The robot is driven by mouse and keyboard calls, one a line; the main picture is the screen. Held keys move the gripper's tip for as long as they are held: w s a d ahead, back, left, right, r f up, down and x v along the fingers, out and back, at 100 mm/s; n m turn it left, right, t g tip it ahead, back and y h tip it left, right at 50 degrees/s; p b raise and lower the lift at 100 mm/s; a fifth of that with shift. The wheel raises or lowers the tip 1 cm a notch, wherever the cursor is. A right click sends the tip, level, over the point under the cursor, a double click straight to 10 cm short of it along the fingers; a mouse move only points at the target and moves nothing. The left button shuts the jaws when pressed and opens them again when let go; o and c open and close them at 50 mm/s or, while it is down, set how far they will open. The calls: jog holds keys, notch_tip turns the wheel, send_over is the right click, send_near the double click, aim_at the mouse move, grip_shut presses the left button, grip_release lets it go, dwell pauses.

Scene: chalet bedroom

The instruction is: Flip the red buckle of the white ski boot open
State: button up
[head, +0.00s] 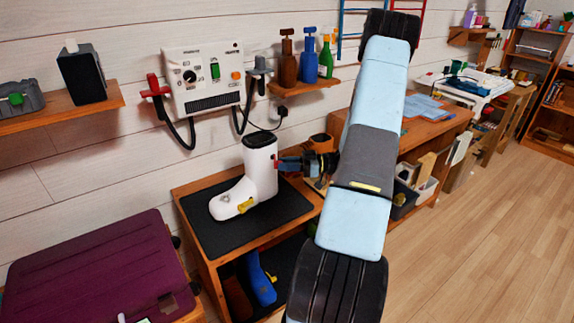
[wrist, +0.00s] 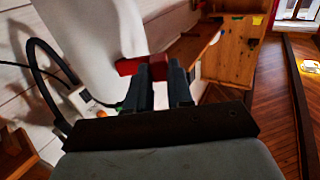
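The white ski boot (head: 262,172) stands upright on the black mat (head: 215,225) of a wooden stand, toe to the left. Its red buckle (head: 276,162) is on the right side of the shaft. A yellow buckle (head: 245,205) sits lower on the foot. My gripper (head: 286,163) is level with the red buckle, its fingertips right at it. In the wrist view the red buckle (wrist: 128,67) sticks out from the boot (wrist: 95,40) and runs behind the left fingertip. The fingers (wrist: 160,82) stand a little apart. Whether they touch the buckle is hidden.
A wall dryer panel (head: 203,80) with hoses hangs behind the boot. A shelf with bottles (head: 307,65) is above. A purple case (head: 100,270) lies at the front left. A blue boot (head: 261,280) is in the stand's lower shelf. The floor at right is clear.

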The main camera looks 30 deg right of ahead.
grip_shut()
jog(key=shift+w+d+n+g+y, duration=0.1)
jog(key=shift+d+n+g+y, duration=0.35)
jog(key=shift+n+g, duration=0.35)
jog(key=shift+a, duration=0.1)
jog(key=o, duration=0.6)
grip_release()
jog(key=shift+c, duration=0.2)
jog(key=v, duration=1.3)
jog(key=shift+d, duration=0.4)
